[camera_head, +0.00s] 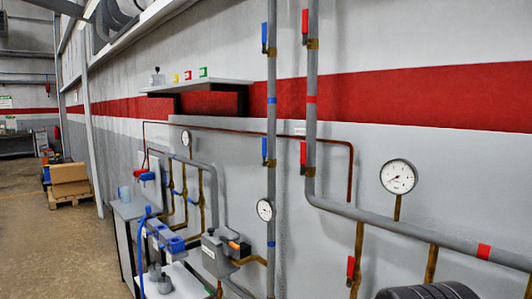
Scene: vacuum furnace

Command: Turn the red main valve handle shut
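Several red valve handles show on the pipes, and I cannot tell which one is the main valve. One red handle (305,22) is high on the thick vertical grey pipe. A second red handle (303,154) hangs lower on the same pipe, lying along it. A third, small red handle (350,268) is on a brass-coloured pipe at the lower right, also upright. A red part with blue (147,176) is farther back at the left. My gripper is not in view, so no contact with any handle shows.
Blue handles (264,150) sit on the thinner vertical pipe. A shelf (225,84) juts from the wall. Pumps on a bench (130,208) stand lower left. A black ribbed thing (430,291) is at the bottom edge.

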